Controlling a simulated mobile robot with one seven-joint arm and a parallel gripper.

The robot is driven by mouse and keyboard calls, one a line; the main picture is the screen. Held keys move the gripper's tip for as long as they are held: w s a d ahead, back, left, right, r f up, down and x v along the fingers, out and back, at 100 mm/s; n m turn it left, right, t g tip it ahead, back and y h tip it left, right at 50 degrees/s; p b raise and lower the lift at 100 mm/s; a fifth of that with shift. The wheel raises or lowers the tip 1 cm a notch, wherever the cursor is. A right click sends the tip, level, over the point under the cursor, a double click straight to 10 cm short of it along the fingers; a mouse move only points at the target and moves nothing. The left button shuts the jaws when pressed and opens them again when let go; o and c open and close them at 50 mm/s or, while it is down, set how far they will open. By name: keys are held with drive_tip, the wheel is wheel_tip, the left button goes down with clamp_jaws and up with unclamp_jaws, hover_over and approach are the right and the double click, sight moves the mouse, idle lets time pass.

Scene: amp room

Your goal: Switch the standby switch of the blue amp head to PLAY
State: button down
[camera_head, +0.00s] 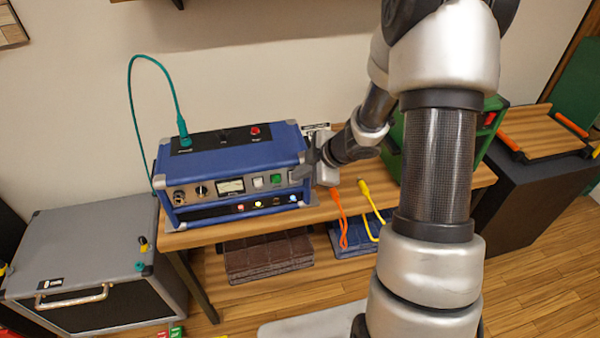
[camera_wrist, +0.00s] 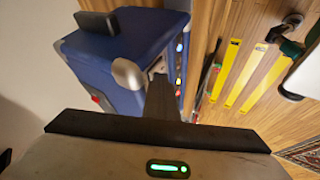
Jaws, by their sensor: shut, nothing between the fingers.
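The blue amp head (camera_head: 238,159) stands on the wooden bench, its front panel facing the camera. The panel has a knob, a meter (camera_head: 231,186), a white button (camera_head: 257,182) and a green button (camera_head: 276,179). Below is a row of small lights. My gripper (camera_head: 301,172) is shut and empty at the panel's right end. In the wrist view my gripper (camera_wrist: 163,88) points at the corner of the amp head (camera_wrist: 140,38), close to its front edge. I cannot tell whether it touches. I cannot make out the standby switch; my fingers cover part of the panel's right end.
A teal cable (camera_head: 131,95) arcs from the amp's top. Orange (camera_head: 339,212) and yellow (camera_head: 371,203) cables hang at the bench's front edge. A green unit (camera_head: 394,150) stands to the right, partly behind my arm. A grey cabinet (camera_head: 90,235) is at left.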

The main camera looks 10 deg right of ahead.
drive_tip(key=shift+r+p, duration=0.85)
drive_tip(key=shift+p, duration=0.15)
